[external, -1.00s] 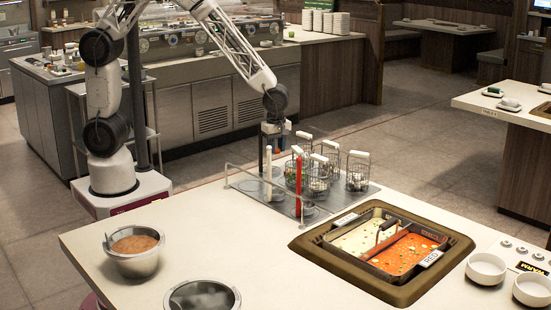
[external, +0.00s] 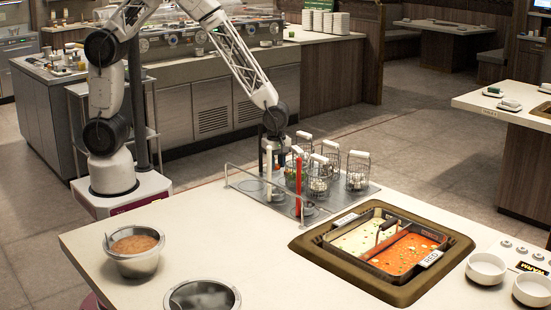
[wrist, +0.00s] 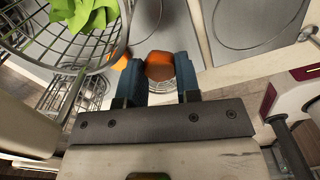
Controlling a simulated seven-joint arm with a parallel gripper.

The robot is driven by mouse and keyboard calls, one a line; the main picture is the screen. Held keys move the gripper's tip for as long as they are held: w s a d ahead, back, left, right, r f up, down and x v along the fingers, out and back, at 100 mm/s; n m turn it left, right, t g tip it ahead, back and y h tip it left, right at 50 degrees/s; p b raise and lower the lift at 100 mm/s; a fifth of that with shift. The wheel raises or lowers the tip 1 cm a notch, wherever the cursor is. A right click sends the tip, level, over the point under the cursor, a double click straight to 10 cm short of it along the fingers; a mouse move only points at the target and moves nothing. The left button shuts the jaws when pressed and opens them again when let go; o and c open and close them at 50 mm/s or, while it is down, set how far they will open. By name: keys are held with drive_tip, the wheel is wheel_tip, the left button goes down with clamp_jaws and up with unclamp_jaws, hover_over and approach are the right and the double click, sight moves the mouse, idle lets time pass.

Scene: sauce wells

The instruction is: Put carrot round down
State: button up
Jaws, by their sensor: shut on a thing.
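In the wrist view, an orange carrot round (wrist: 160,66) sits between the two blue fingertips of my gripper (wrist: 159,76), which is shut on it. Under it is the grey metal tray (wrist: 215,45), marked with circular outlines. In the external view my gripper (external: 272,158) points down over the metal tray (external: 238,180), beside the wire baskets; the carrot round cannot be made out there. A second orange piece (wrist: 121,62) shows just left of the left finger, partly hidden.
A wire basket with green leaves (wrist: 75,45) is close on the left in the wrist view. Several handled wire baskets (external: 357,172) stand on the tray's right side. Upright white (external: 268,165) and red (external: 298,185) handles stand near my gripper. A two-part soup pot (external: 385,245) lies further right.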

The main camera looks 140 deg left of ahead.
sight(276, 179)
drive_tip(key=shift+f, duration=0.1)
drive_tip(key=shift+f, duration=1.75)
drive_tip(key=shift+f, duration=0.15)
drive_tip(key=o, duration=0.9)
wheel_tip(276, 179, up, 12)
drive_tip(key=shift+r, duration=0.15)
drive_tip(key=shift+d, duration=0.1)
